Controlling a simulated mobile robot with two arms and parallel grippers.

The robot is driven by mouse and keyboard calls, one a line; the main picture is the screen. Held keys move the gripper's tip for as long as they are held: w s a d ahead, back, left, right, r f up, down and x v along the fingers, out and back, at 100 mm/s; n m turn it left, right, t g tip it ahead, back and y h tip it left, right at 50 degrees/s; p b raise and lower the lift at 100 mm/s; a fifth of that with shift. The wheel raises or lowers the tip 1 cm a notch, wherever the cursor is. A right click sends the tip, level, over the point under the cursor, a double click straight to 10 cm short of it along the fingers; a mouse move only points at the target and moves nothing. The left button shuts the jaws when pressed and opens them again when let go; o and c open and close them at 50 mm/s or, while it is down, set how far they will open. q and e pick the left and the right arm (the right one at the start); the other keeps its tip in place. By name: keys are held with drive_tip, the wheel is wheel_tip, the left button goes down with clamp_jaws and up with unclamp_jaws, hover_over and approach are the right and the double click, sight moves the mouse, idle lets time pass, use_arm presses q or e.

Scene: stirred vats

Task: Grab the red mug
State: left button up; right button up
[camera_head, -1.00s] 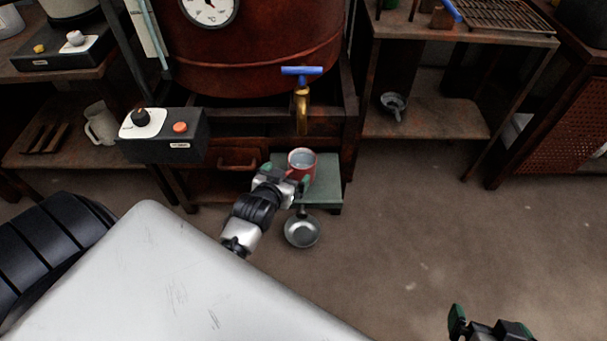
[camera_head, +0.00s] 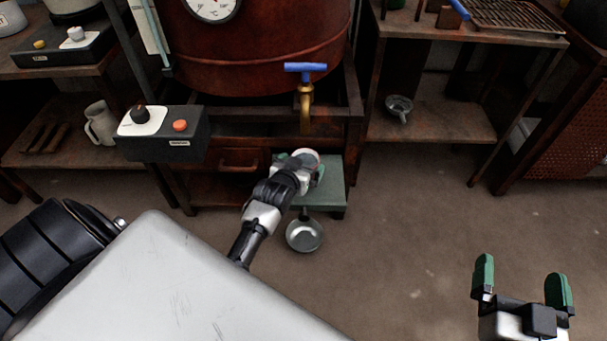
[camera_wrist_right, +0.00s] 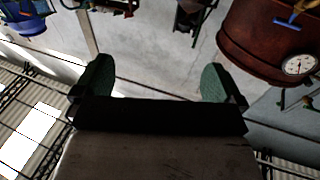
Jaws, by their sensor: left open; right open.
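The red mug (camera_head: 306,154) stands on a small green-grey stand (camera_head: 330,193) below the tap of the vat in the head view. Only its pale rim and a little of its side show; my left gripper hides the rest. My left gripper (camera_head: 300,165) is at the mug, open, with a green finger to either side of it. Whether the fingers touch it is hard to tell. My right gripper (camera_head: 521,280) is open and empty at the lower right, far from the mug. In the right wrist view its two green fingers (camera_wrist_right: 157,75) are spread with nothing between them.
A brass tap with a blue handle (camera_head: 305,68) hangs over the mug from the red-brown vat (camera_head: 260,50). A metal pan (camera_head: 304,235) is in front of the stand. A control box (camera_head: 180,135) sticks out to the left. The floor at right is clear.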

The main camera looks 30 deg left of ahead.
use_arm(q)
drive_tip(key=shift+w+f, duration=0.15)
drive_tip(key=shift+w, duration=0.2)
drive_tip(key=c, duration=1)
drive_tip(key=shift+c, duration=0.5)
